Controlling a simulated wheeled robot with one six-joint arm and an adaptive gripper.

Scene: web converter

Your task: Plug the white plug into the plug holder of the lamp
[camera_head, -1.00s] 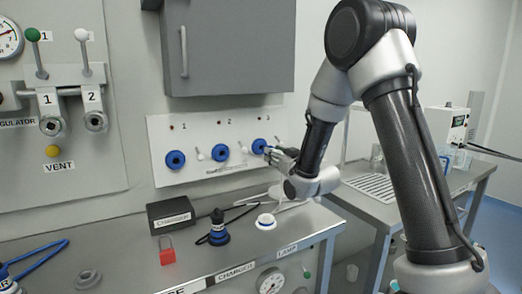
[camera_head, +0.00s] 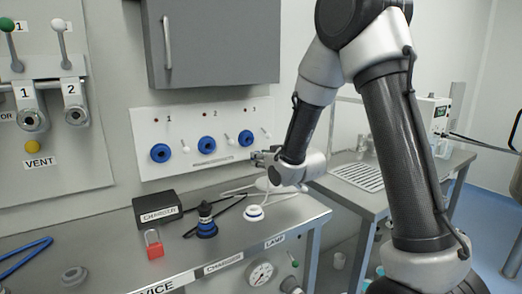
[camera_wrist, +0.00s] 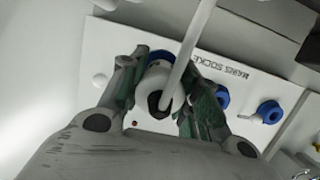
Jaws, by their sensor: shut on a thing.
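My gripper (camera_head: 258,158) is in front of the wall panel, just below and to the right of blue socket 3 (camera_head: 245,138). In the wrist view its fingers (camera_wrist: 158,92) are shut around the white plug (camera_wrist: 153,82), which has a dark centre. A white cable (camera_wrist: 190,48) runs up from the plug. A blue socket ring shows partly behind the plug; I cannot tell the gap between them.
The wall panel (camera_head: 185,168) has several blue sockets and white levers. On the bench stand a black charger box (camera_head: 157,208), a red padlock (camera_head: 154,244) and a dark blue plug (camera_head: 206,222) with a black cable. A grey cabinet (camera_head: 215,40) hangs above.

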